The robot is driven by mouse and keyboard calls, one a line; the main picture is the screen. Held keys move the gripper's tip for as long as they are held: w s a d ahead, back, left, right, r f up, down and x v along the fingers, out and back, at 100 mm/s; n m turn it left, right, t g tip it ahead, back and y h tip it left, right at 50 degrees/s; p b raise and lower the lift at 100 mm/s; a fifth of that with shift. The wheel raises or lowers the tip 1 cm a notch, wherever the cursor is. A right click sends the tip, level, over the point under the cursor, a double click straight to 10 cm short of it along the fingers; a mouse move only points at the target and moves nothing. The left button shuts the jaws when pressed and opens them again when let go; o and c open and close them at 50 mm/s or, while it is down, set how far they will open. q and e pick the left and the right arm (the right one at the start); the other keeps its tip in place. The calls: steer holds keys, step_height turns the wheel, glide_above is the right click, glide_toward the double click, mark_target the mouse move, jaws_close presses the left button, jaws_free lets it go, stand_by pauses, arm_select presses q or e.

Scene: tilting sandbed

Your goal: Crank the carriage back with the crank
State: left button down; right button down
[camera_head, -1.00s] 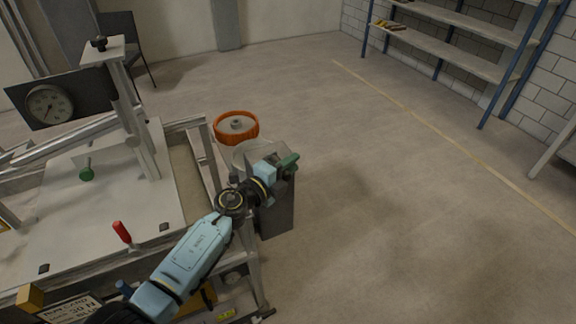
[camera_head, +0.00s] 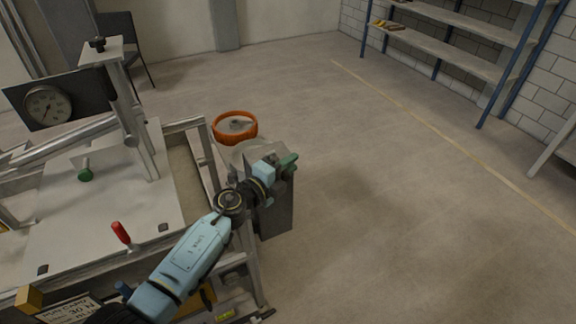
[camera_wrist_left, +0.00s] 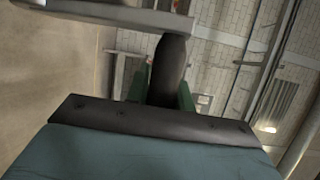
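The sandbed rig (camera_head: 176,127) fills the left of the head view. Its carriage carries a grey post (camera_head: 128,105) and a dial gauge (camera_head: 48,106). My left gripper (camera_head: 287,162), with green fingers, is at the rig's right end, above a dark grey box. In the left wrist view, the green fingers (camera_wrist_left: 166,92) stand on both sides of a dark round crank handle (camera_wrist_left: 171,62) and appear closed on it. A pale bar, apparently the crank arm (camera_wrist_left: 110,14), crosses above the handle. The crank is largely hidden in the head view. My right gripper is not in view.
An orange-rimmed round object (camera_head: 235,127) is behind my left wrist. A red-handled lever (camera_head: 121,232) and a green knob (camera_head: 85,175) are on the rig. The floor to the right is clear up to the shelving (camera_head: 450,45).

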arm_select(q)
steer(key=c, duration=1.3)
jaws_free()
steer(key=shift+s+d+f, duration=0.15)
steer(key=shift+d+f, duration=0.05)
steer(key=shift+f, duration=0.65)
steer(key=shift+o, duration=0.5)
steer(key=shift+r, duration=0.15)
steer(key=shift+a+r, duration=0.1)
steer(key=shift+r, duration=0.1)
steer(key=p+v, duration=0.2)
steer(key=v, duration=1.1)
steer(key=shift+a, duration=0.1)
steer(key=shift+c, duration=0.4)
